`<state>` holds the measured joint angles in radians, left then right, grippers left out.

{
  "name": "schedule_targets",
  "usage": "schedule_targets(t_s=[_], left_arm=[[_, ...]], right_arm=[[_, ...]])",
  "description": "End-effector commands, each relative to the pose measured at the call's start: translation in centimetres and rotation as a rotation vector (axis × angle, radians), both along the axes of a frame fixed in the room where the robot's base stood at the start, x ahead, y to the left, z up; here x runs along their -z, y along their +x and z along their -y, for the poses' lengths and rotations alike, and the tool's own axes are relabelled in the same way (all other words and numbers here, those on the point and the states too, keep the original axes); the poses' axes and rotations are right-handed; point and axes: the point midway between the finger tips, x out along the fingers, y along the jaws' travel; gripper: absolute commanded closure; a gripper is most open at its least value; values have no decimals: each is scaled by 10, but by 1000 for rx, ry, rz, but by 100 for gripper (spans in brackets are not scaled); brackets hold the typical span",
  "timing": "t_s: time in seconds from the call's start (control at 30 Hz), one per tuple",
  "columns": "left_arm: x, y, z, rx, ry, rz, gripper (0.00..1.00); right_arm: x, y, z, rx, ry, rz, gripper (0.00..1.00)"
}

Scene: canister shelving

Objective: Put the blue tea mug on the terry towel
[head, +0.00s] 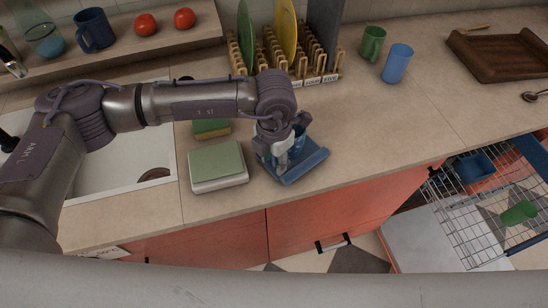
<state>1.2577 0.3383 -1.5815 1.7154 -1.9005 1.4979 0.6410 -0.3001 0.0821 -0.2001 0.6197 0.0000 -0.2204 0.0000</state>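A blue mug (298,141) shows partly behind my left gripper (279,148), which points down around it. The fingers hide much of the mug, and I cannot tell whether they press on it. Under the mug is a flat blue folded cloth (308,166), seemingly the terry towel, near the counter's front edge. I cannot tell whether the mug rests on it or hangs just above. My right gripper is not in view.
A green-topped pale block (217,163) and a sponge (211,128) lie left of the towel, beside the sink (125,170). A wooden dish rack (285,65) stands behind. A green mug (373,43), blue cup (397,64) and dark blue mug (94,30) stand farther off.

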Motion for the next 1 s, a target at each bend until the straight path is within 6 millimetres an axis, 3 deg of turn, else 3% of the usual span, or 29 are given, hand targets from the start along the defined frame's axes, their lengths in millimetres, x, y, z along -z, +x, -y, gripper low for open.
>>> schedule_targets(t_s=[0.37,0.43,0.8,1.0], left_arm=[[-6,0,0,0,1,1,59],[-12,1,0,0,-3,4,59],[-88,-1,0,0,-1,5,59],[-116,-2,0,-1,-1,2,59]], right_arm=[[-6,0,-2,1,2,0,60],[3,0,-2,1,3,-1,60],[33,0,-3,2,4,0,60],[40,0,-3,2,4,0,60]])
